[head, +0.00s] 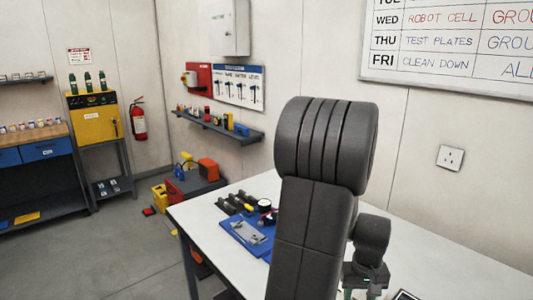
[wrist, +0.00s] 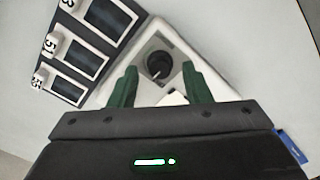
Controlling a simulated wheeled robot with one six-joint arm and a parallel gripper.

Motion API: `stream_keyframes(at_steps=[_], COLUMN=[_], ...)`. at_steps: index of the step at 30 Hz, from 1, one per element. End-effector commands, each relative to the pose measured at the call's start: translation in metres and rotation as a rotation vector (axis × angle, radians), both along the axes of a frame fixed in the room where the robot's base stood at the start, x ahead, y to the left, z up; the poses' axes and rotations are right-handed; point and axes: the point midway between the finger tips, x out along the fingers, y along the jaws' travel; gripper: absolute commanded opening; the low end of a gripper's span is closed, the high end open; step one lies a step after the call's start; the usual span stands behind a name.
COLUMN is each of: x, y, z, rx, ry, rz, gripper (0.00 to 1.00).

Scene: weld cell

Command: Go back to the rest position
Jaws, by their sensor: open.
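My gripper (wrist: 160,68) shows in the wrist view with its two green fingers apart and nothing held between them. Beyond the fingertips is a dark round part (wrist: 159,64) on a grey square inside a white-edged holder (wrist: 205,52). I cannot tell how far the fingers are from it. In the head view my dark arm stands upright in front of the white table (head: 445,262), and the gripper end is low at the right, mostly cut off by the frame edge.
A dark rack (wrist: 78,70) with numbered white tags lies left of the holder. On the table, a blue tray (head: 240,236) holds grey parts, with dark tools and a gauge beside it. A wall shelf (head: 220,128) and a whiteboard (head: 455,45) are behind. Open floor (head: 90,250) lies left.

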Motion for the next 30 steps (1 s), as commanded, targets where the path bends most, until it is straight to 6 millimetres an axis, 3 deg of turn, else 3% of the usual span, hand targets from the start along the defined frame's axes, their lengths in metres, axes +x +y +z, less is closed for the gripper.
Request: stream_keyframes(at_steps=[21, 30], x=[0.001, -0.001], y=[0.0, 0.0], z=[0.135, 0.069], rx=[-0.003, 0.002], ry=[-0.006, 0.005], rz=[0.0, 0.0], gripper=[0.44, 0.44])
